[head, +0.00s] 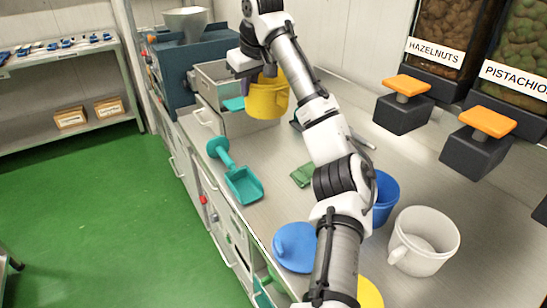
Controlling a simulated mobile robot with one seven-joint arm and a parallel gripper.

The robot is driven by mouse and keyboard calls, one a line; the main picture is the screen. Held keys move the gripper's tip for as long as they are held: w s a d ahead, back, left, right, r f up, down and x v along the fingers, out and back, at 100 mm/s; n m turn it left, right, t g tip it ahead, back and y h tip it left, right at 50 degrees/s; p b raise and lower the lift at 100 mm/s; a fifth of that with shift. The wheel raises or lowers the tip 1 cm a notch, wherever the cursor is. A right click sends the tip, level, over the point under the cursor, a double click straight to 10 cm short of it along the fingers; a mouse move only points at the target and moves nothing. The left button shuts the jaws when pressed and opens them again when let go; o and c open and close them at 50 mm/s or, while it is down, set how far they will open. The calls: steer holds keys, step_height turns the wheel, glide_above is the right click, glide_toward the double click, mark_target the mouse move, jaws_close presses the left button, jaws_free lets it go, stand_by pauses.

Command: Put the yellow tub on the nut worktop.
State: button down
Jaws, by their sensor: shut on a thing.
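The yellow tub (267,99) is upright at the far part of the metal worktop (270,215). My gripper (247,82) is at the tub's left upper rim and shut on it. My arm reaches over the worktop from the bottom of the head view and hides part of it. I cannot tell whether the tub's base touches the surface or hangs a little above it.
A metal box (215,78) and blue machine (180,65) stand behind. Hazelnut (440,50) and pistachio (520,75) dispensers stand right.

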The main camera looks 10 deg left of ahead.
step_height(320, 180, down, 18)
steer(key=p, duration=0.2)
steer(key=shift+f+p, duration=0.2)
steer(key=shift+p, duration=0.1)
steer(key=shift+f, duration=0.1)
steer(key=c, duration=1.6)
jaws_free()
steer(key=b+v, duration=0.2)
steer(key=v, duration=1)
